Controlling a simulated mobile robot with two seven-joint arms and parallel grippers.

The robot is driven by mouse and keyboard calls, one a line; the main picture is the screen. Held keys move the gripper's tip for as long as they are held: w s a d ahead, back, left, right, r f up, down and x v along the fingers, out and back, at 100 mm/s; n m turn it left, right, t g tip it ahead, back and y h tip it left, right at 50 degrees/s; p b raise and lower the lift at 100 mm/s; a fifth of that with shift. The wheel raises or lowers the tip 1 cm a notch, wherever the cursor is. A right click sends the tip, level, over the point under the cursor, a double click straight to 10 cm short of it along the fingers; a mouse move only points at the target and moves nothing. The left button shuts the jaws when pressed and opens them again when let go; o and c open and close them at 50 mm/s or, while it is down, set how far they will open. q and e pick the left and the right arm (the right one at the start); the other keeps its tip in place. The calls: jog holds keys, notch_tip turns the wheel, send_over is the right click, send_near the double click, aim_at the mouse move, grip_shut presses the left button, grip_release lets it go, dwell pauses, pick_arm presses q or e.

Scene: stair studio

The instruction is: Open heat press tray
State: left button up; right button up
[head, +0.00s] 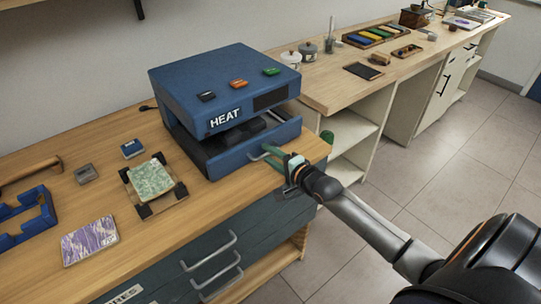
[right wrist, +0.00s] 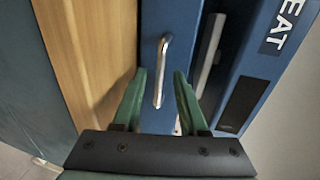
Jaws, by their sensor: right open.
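The blue heat press (head: 224,88), marked HEAT, stands on the wooden counter. Its blue tray (head: 230,162) sits low in the front opening, its front standing a little forward of the upper housing. The tray's silver handle (head: 264,153) is on that front; it also shows in the right wrist view (right wrist: 164,55). My right gripper (head: 279,157) is at the handle with green fingers open. In the right wrist view the fingers (right wrist: 160,76) lie on either side of the handle, with visible gaps, not closed on it. My left gripper is not in view.
A dark drawer cabinet with silver handles (head: 214,248) is under the counter (head: 100,180). A patterned cloth on a small stand (head: 150,178), a purple patterned pad (head: 89,240) and a blue holder (head: 40,219) lie left of the press. A second workbench (head: 320,90) stands behind.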

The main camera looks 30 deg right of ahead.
grip_shut()
dwell(1.4)
